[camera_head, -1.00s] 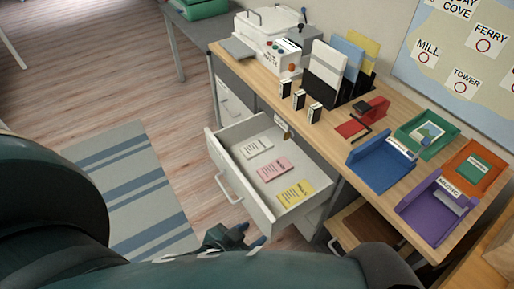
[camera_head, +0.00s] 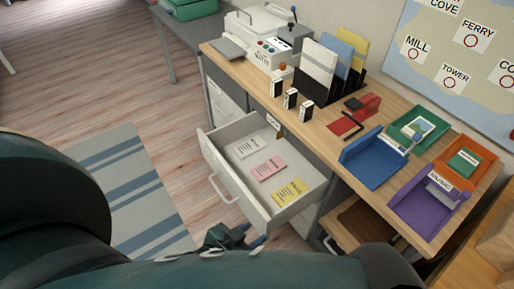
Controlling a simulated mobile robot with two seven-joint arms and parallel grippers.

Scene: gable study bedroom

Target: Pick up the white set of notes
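The white set of notes (camera_head: 250,147) lies flat in the open drawer (camera_head: 240,191), at its far left end. A pink set (camera_head: 268,168) and a yellow set (camera_head: 291,192) lie in a row beside it. My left gripper (camera_head: 246,238) is low, outside the drawer near its front right corner, apart from all the notes. My own arm partly covers it, and whether its fingers are open or closed is unclear. My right gripper is not in view.
The desk (camera_head: 326,135) above the drawer holds a white machine (camera_head: 264,37), small boxes, a file rack, a red stapler-like item and blue, green, orange and purple trays (camera_head: 419,207). A striped rug (camera_head: 130,190) lies on open floor at left.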

